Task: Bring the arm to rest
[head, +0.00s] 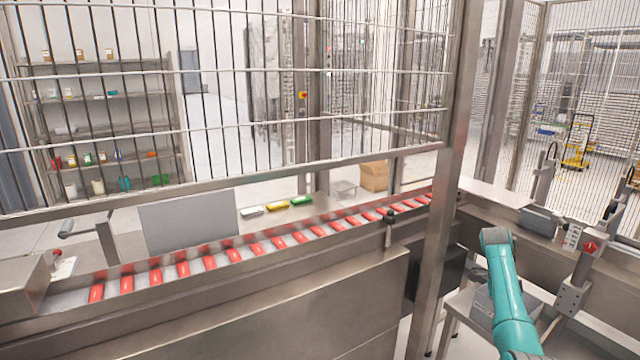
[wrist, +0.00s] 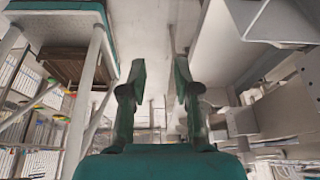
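My arm (head: 511,300) is teal and rises from the bottom right of the head view, its bent top in front of the metal counter by the fence post. My gripper (wrist: 160,72) shows in the wrist view with its two teal fingers apart and nothing between them. In the head view I cannot clearly make out the gripper. The wrist view looks along the fingers past steel structures.
A steel post (head: 456,150) stands left of my arm. A red knob (head: 590,247) on a bracket is to its right.

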